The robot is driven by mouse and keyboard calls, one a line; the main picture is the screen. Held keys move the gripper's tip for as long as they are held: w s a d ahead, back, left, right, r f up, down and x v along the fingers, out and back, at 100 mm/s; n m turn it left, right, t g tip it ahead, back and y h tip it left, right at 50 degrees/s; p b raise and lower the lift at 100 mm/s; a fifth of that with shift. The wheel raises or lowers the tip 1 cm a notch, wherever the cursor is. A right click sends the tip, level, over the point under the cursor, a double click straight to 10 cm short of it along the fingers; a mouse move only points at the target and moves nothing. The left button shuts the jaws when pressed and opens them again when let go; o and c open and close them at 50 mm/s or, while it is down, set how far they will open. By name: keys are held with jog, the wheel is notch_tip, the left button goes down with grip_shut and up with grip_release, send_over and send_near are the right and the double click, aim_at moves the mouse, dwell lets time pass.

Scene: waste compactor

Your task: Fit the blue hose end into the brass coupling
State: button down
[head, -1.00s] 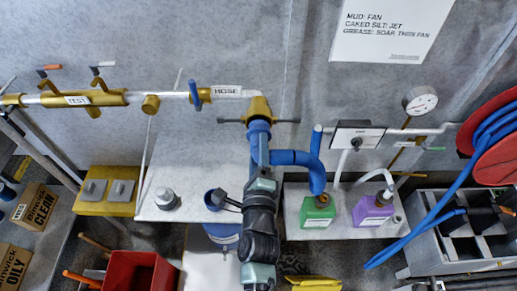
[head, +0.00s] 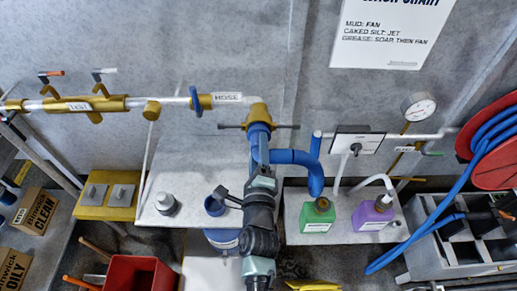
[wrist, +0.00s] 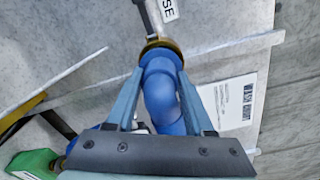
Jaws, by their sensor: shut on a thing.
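The brass coupling (head: 258,114) is at the lower end of the elbow of the pipe labelled HOSE, with a dark bar out to each side. The blue hose end (head: 258,134) points up against its underside, in line with it. In the wrist view the blue hose end (wrist: 160,82) meets the brass coupling (wrist: 158,46) with no clear gap; how deep it sits is hidden. My gripper (wrist: 162,88) is shut on the blue hose just below the coupling, one finger on each side. In the head view my arm hides part of the hose.
A blue valve lever (head: 195,101) is on the pipe to the left. A green bottle (head: 318,215) and a purple bottle (head: 374,213) stand right of my arm. A blue cup (head: 215,203) is close on its left. A red hose reel (head: 495,150) hangs far right.

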jog(key=shift+w+r, duration=0.15)
jog(key=shift+w, duration=0.65)
jog(key=shift+w+r, duration=0.1)
jog(key=shift+r, duration=0.1)
dwell(0.3)
jog(key=c, duration=0.5)
grip_release()
jog(key=o, duration=0.3)
jog(key=shift+w+f, duration=0.2)
jog(key=shift+f, duration=0.05)
jog(key=shift+s+f, duration=0.1)
jog(key=shift+s, duration=0.05)
jog(key=shift+o, duration=1)
jog(key=s+b, duration=0.1)
jog(key=s, duration=0.6)
jog(key=shift+r, duration=0.2)
